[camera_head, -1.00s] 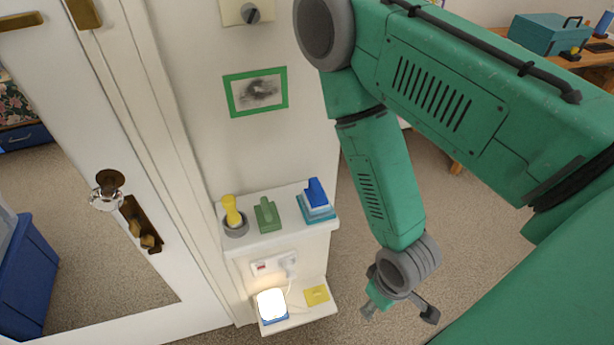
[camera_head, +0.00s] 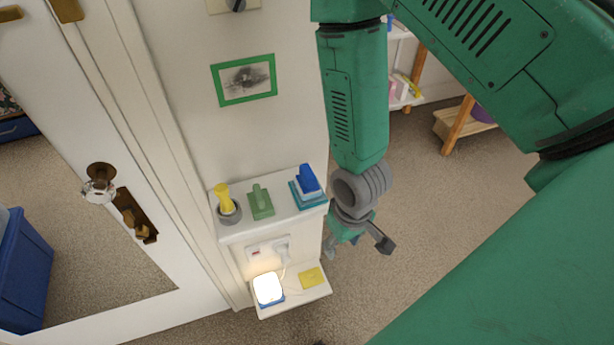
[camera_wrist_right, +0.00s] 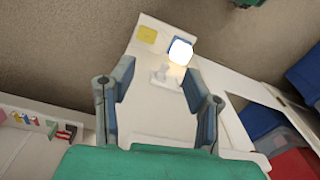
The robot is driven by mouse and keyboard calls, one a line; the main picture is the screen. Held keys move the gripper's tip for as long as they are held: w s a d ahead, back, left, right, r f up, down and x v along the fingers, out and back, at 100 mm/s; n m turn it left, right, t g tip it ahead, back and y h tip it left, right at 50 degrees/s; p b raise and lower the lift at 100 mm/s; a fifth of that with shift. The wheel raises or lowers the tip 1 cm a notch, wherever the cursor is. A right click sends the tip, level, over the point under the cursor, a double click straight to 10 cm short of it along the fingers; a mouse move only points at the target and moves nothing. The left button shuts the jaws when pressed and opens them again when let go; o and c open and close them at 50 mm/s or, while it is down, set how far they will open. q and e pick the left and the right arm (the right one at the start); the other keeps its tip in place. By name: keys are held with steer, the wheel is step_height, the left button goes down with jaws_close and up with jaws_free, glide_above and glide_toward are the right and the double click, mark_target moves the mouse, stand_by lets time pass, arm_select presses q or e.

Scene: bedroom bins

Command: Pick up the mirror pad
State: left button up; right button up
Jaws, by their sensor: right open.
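Several small objects stand on the white upper shelf (camera_head: 240,228) in the head view: a green pad with a raised handle (camera_head: 261,202), a blue block on a teal base (camera_head: 308,187) and a yellow-topped piece in a grey round holder (camera_head: 228,204). I cannot tell for sure which is the mirror pad. My right gripper (camera_head: 357,243) is open and empty, just right of the shelf unit and below the upper shelf's top. In the wrist view its open fingers (camera_wrist_right: 158,82) frame white shelf surface. These three objects do not show there. My left gripper is not in view.
A lit lamp (camera_head: 268,288) and a yellow square (camera_head: 311,278) lie on the lower shelf (camera_head: 291,298). A socket with a plug (camera_head: 268,250) is between the shelves. A green-framed picture (camera_head: 244,80) hangs above.

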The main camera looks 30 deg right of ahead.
mark_target(307, 170)
steer(key=shift+m, duration=0.5)
steer(key=w+r, duration=0.3)
steer(key=w+r+p, duration=0.1)
steer(key=w+r, duration=0.2)
steer(key=r, duration=0.1)
steer(key=w+r, duration=0.2)
steer(key=r, duration=0.2)
steer(key=shift+w+a, duration=0.4)
steer(key=w+r+m+p, duration=0.1)
steer(key=w+r, duration=0.3)
steer(key=r, duration=0.8)
step_height(307, 170, down, 8)
steer(key=shift+w+d+r+b, duration=0.1)
steer(key=shift+d+r+b, duration=0.05)
steer(key=shift+r+b, duration=0.15)
steer(key=f, duration=0.6)
steer(key=shift+w+d, duration=0.15)
steer(key=shift+d, duration=0.15)
steer(key=shift+r, duration=0.1)
jaws_close()
